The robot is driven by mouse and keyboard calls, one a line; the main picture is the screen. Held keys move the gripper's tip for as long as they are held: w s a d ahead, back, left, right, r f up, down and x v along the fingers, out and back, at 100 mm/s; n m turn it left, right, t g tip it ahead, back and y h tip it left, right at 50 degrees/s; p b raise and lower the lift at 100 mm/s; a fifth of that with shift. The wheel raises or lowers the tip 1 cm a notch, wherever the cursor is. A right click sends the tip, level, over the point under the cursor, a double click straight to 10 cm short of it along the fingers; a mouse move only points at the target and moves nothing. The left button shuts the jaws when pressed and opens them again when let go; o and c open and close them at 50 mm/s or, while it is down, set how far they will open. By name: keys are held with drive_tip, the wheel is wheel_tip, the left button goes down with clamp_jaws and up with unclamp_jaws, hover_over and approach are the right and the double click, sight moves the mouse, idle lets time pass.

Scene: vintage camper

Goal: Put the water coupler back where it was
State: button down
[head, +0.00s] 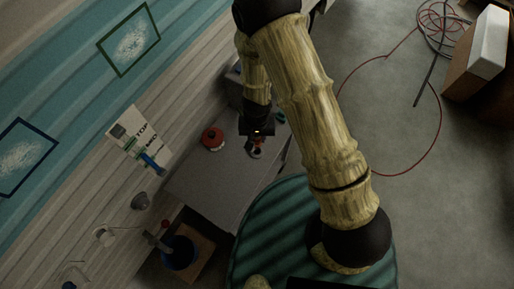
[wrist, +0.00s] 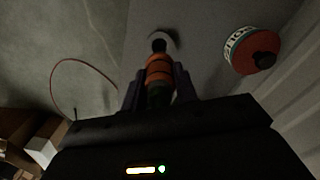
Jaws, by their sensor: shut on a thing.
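The water coupler (wrist: 158,68), an orange and black ribbed piece, sits between the fingers of my gripper (wrist: 158,88) in the wrist view. My gripper is shut on it. Its dark tip points away from me, toward a pale round shape (wrist: 163,40) on the grey surface. I cannot tell whether the coupler touches the surface. In the head view my gripper (head: 257,140) is over the right part of the grey counter (head: 205,190), and the coupler is mostly hidden and too dark to make out.
A red round tin (head: 213,138) with a dark knob is left of my gripper on the counter; it shows at right in the wrist view (wrist: 252,52). A blue bucket (head: 180,252) stands below. A red hose (head: 432,140) loops on the floor at right.

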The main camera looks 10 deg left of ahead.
sight(257, 142)
drive_tip(key=shift+f, duration=1.8)
drive_tip(key=shift+f, duration=2.1)
drive_tip(key=shift+f+b, duration=0.2)
drive_tip(key=shift+b, duration=0.2)
drive_tip(key=c, duration=1.1)
unclamp_jaws()
drive_tip(key=shift+r, duration=0.15)
